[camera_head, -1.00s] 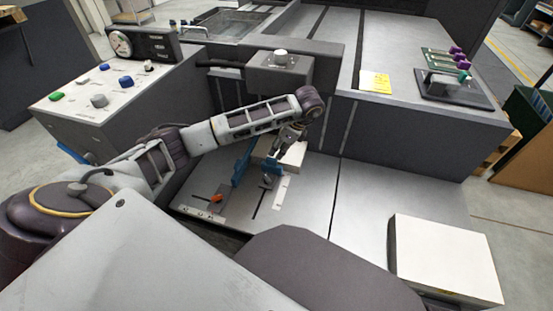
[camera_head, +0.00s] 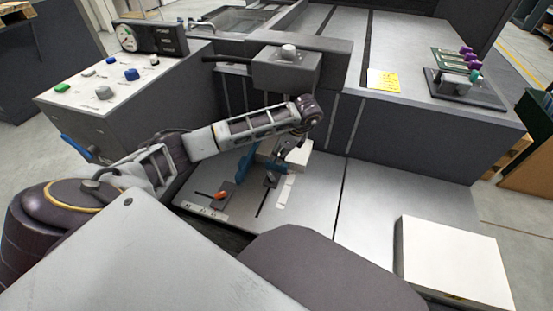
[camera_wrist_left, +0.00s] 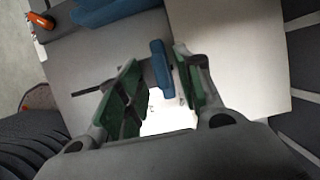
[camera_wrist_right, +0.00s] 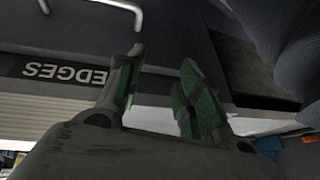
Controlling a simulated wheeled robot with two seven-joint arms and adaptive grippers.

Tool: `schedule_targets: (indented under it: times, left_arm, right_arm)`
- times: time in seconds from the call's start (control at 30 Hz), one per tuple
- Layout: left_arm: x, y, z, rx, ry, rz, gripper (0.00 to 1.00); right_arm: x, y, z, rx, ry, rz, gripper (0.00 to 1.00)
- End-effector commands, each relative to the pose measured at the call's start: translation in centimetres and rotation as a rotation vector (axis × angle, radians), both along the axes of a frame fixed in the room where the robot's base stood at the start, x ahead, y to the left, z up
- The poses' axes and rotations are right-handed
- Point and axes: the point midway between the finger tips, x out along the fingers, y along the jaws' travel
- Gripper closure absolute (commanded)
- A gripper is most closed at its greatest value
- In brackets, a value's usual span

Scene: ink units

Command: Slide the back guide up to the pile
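The pile of white paper (camera_head: 297,160) lies on the grey feed bed (camera_head: 315,205), partly hidden by my left arm; its top fills the upper right of the left wrist view (camera_wrist_left: 228,50). A small blue upright piece, apparently the back guide (camera_wrist_left: 160,68), stands beside the pile's edge. My left gripper (camera_wrist_left: 160,72) has its fingers either side of this piece, with a narrow gap showing and no clear grip; in the head view the gripper (camera_head: 284,152) is beside the pile. A longer blue guide (camera_head: 250,165) stands at left. My right gripper (camera_wrist_right: 160,85) is open and empty.
An orange lever (camera_head: 221,195) sits on the feed bed's left. A second white stack (camera_head: 455,258) lies at front right. The control panel (camera_head: 110,85) is at left and a dark housing (camera_head: 288,70) overhangs behind. A label (camera_wrist_right: 65,73) is close beyond my right gripper.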

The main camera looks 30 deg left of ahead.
Motion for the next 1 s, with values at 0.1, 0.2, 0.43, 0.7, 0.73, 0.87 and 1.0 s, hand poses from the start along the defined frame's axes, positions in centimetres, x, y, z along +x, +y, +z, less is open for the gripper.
schedule_targets:
  times: [0.1,0.2,0.43,0.7,0.73,0.87,1.0]
  left_arm:
    - [-0.1,0.5,-1.4,0.000,0.001,0.000,0.64]
    - [-0.2,0.8,-2.0,0.001,0.001,0.000,0.64]
    - [-0.2,1.0,-2.5,0.001,-0.001,0.000,0.64]
    - [-0.2,1.0,-2.5,0.000,0.000,0.000,0.71]
    - [-0.2,1.0,-2.5,0.000,0.000,0.000,0.75]
    - [-0.2,1.0,-2.5,0.000,0.000,0.000,0.91]
    - [-0.2,1.0,-2.5,0.000,-0.001,0.000,1.00]
  right_arm:
    - [0.0,0.2,-1.1,0.013,-0.010,-0.004,0.64]
    - [0.1,0.4,-1.5,0.022,-0.019,-0.006,0.64]
    - [0.2,0.5,-1.8,0.029,-0.027,-0.008,0.64]
    - [0.2,0.5,-1.8,0.029,-0.027,-0.008,0.64]
    - [0.2,0.5,-1.8,0.029,-0.027,-0.008,0.64]
    - [0.2,0.5,-1.8,0.029,-0.027,-0.008,0.64]
    - [0.2,0.5,-1.8,0.029,-0.026,-0.008,0.64]
